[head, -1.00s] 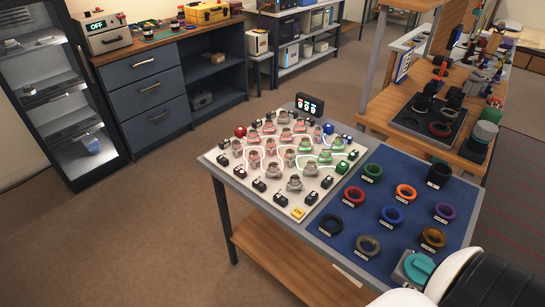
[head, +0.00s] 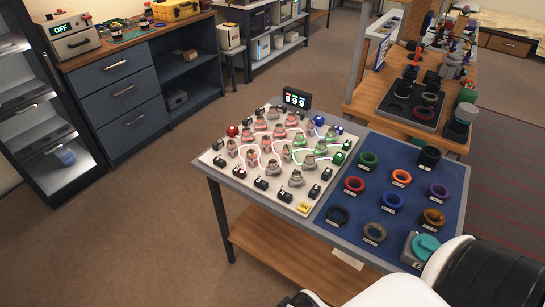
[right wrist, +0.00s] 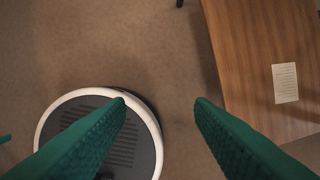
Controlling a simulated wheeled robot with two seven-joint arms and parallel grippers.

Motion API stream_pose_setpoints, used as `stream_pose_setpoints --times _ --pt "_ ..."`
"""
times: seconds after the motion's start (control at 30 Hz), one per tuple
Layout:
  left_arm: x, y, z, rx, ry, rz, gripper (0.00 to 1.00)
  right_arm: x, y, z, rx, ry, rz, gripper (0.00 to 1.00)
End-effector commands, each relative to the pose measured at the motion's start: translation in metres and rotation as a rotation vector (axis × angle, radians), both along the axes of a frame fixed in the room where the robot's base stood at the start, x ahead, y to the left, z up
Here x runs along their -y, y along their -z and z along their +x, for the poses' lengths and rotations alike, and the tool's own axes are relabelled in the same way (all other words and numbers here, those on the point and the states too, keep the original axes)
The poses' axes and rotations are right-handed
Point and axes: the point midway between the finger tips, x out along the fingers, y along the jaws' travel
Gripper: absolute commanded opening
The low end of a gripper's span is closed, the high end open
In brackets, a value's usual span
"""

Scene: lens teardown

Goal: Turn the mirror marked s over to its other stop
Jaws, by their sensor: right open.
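The white board (head: 215,163) with the mirrors lies on the left part of the table. Several small mirrors on round mounts (head: 270,175) stand on it, some tinted red, some green, some grey. White light lines run between them. The letters on the mirrors are too small to read, so I cannot tell which is marked s. In the right wrist view my right gripper (right wrist: 160,103) is open and empty, pointing down over the floor beside a wooden shelf (right wrist: 250,60). It is not seen at the board. My left gripper is not in view.
A blue mat (head: 350,225) with several coloured rings and a teal-topped device (head: 425,245) covers the table's right part. A small display (head: 297,98) stands at the board's back edge. A wooden bench (head: 385,115) with lens parts stands behind. The floor at left is clear.

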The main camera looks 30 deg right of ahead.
Motion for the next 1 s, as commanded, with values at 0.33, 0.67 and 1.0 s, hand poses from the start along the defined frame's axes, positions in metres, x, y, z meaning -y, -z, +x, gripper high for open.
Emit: stream_pose_setpoints --times 0.33,0.67,1.0 --pt "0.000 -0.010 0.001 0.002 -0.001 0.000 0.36 -0.017 -0.131 0.053 0.040 0.050 0.073 0.49" --pt "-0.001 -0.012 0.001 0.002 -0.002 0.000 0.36 -0.028 -0.170 0.117 -0.035 0.155 0.130 0.49" --pt "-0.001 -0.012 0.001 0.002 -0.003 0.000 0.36 0.026 -0.211 0.234 -0.155 0.520 0.079 0.49"
